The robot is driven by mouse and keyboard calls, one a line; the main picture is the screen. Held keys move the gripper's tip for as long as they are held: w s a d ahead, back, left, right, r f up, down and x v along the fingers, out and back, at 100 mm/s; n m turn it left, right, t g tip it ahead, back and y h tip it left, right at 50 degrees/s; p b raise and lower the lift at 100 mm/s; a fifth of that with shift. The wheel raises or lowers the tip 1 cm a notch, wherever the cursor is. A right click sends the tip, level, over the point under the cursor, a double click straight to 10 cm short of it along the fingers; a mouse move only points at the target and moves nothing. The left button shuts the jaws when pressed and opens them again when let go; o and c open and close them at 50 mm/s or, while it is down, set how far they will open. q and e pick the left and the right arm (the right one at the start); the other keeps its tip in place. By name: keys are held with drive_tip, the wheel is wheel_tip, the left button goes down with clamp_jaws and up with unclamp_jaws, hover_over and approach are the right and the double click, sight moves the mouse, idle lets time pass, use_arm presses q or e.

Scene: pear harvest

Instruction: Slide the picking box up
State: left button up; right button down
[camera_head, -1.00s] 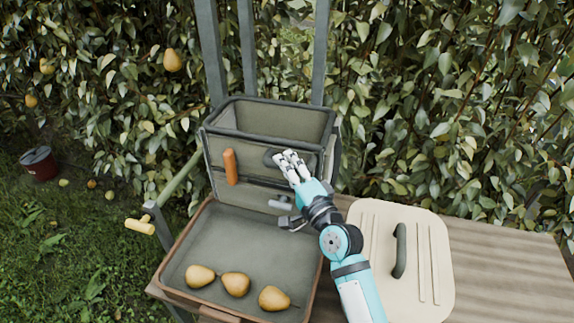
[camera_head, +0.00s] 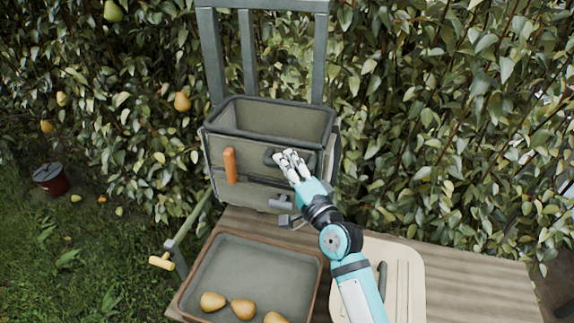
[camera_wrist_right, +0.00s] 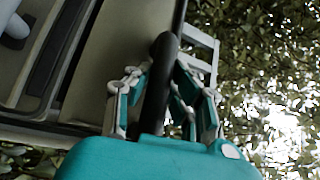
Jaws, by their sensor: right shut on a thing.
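The picking box (camera_head: 250,157) is a grey open-topped box in front of upright grey rails (camera_head: 248,55). Its front carries an orange handle (camera_head: 230,165) on the left and a dark handle on the right. My right gripper (camera_head: 289,160) is at the dark handle and covers part of it. In the right wrist view, the fingers (camera_wrist_right: 160,88) lie on both sides of the dark handle (camera_wrist_right: 163,48), shut on it. The inside of the box looks empty. My left gripper is not in view.
A brown-rimmed tray (camera_head: 257,238) with pears stands below the box on a wooden table (camera_head: 465,280). A cream board (camera_head: 408,285) lies to its right. A yellow-ended lever (camera_head: 162,262) juts out left. Leafy hedge with pears surrounds the rails.

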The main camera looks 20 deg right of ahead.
wheel_tip(320, 180, up, 3)
drive_tip(key=shift+d+p, duration=0.1)
drive_tip(key=shift+p, duration=0.55)
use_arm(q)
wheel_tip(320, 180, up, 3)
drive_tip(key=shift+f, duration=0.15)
use_arm(e)
drive_tip(key=c, duration=1.2)
unclamp_jaws()
drive_tip(key=shift+f, duration=0.1)
drive_tip(key=shift+o, duration=0.2)
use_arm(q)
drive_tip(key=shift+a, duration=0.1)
use_arm(e)
drive_tip(key=shift+s+f, duration=0.1)
drive_tip(key=shift+f, duration=0.05)
drive_tip(key=shift+s+f, duration=0.1)
drive_tip(key=shift+s, duration=0.25)
drive_tip(key=v, duration=1.1)
